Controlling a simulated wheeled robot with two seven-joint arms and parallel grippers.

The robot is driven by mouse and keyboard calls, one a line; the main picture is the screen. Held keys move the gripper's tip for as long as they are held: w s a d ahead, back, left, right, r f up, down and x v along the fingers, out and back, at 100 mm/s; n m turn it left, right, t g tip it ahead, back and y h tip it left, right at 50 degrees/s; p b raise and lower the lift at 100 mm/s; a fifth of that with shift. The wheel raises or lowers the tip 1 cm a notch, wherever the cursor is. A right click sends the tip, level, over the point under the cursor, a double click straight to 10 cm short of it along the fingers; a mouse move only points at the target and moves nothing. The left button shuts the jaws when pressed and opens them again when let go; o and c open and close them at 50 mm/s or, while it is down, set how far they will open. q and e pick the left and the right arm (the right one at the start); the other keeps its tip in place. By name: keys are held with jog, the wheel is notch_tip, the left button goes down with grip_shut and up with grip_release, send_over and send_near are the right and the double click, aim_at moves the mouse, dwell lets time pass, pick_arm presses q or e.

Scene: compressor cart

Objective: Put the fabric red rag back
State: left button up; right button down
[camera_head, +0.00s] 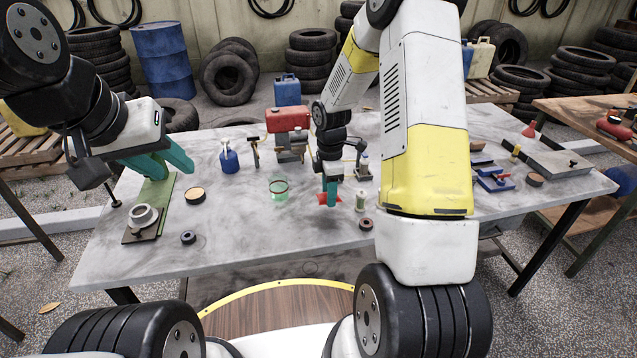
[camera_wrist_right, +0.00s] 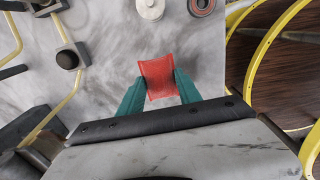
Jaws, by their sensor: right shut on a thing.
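The red rag (camera_head: 327,199) is a small red piece held at the tips of my right gripper (camera_head: 328,190), above the middle of the grey table. In the right wrist view the rag (camera_wrist_right: 159,77) sits between the two green fingers of the right gripper (camera_wrist_right: 160,88), which are shut on it. My left gripper (camera_head: 165,163) is at the left of the table, near a green plate with a grey ring part. I cannot tell from this angle whether its green fingers are open or shut.
On the grey table (camera_head: 240,240) stand a blue bottle (camera_head: 229,158), a green-tinted glass (camera_head: 279,187), a red-topped machine (camera_head: 289,125), a small pale spool (camera_head: 361,200) and a dark ring (camera_head: 366,224). Blue tools (camera_head: 493,179) lie at the right. The front middle is clear.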

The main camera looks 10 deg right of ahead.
jog(key=shift+w, duration=0.4)
jog(key=shift+f, duration=1.8)
jog(key=shift+f, duration=0.1)
jog(key=c, duration=0.8)
grip_release()
